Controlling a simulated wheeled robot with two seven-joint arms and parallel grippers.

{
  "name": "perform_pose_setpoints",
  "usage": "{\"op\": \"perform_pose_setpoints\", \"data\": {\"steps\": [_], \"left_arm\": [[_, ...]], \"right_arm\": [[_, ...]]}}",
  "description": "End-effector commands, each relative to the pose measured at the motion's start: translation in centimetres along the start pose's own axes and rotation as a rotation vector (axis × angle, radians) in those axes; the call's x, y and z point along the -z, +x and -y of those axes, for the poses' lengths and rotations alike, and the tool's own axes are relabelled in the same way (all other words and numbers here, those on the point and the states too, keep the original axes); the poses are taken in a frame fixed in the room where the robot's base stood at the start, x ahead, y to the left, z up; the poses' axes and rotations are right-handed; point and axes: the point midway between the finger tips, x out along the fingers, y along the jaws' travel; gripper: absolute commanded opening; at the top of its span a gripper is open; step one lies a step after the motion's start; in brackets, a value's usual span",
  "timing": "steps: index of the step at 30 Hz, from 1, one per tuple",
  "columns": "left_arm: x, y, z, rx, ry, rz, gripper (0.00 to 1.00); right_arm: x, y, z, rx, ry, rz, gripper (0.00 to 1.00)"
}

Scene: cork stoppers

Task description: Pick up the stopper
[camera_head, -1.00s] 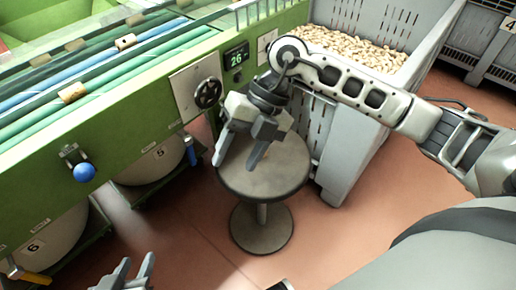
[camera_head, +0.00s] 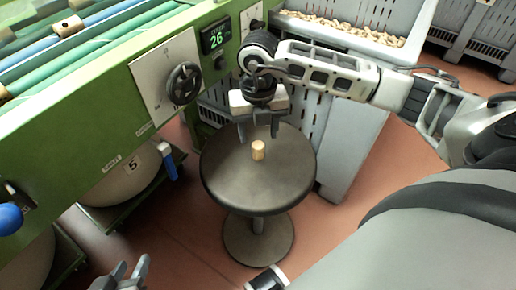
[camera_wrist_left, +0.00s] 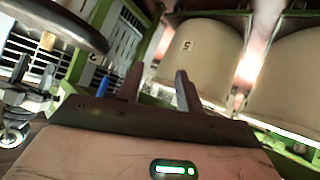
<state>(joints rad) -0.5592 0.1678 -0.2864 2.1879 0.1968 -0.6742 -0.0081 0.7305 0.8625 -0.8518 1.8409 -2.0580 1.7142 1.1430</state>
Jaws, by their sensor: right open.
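The stopper (camera_head: 258,150), a small tan cork cylinder, stands upright on the round dark stool top (camera_head: 235,190), toward its far side. My right gripper (camera_head: 258,136) is open just behind and above the stopper, its two fingers pointing down on either side in the picture. No contact with the stopper shows. My left gripper (camera_head: 130,268) is low at the bottom left, away from the stool. Its fingers are apart and empty in the left wrist view (camera_wrist_left: 158,86).
A green machine with a black handwheel (camera_head: 183,84) and a display reading 26 (camera_head: 215,38) stands left of the stool. A grey crate of corks (camera_head: 345,32) stands behind right. More corks lie on the machine's rollers.

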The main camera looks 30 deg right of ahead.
Motion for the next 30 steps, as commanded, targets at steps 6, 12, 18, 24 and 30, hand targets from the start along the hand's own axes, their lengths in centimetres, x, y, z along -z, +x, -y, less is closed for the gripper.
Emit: {"op": "perform_pose_setpoints", "data": {"steps": [6,12,18,24,30], "left_arm": [[0.1,0.0,-0.1,-0.002,0.001,-0.014,0.36],[0.2,0.4,-0.1,-0.006,0.001,-0.044,0.36],[1.2,-0.2,-0.8,-0.024,0.008,-0.092,0.36],[1.0,-0.4,-0.8,-0.025,0.014,-0.088,0.36],[0.9,-0.4,-0.7,-0.024,0.015,-0.084,0.36]], "right_arm": [[-0.1,1.3,0.0,0.0,0.001,0.0,0.53],[-0.5,4.0,0.1,0.001,0.001,-0.002,0.53],[-0.6,6.0,0.1,0.0,-0.002,-0.001,0.53],[-0.6,5.9,0.1,0.0,-0.001,0.0,0.51],[-0.6,5.9,0.1,0.0,-0.001,0.0,0.06]]}}
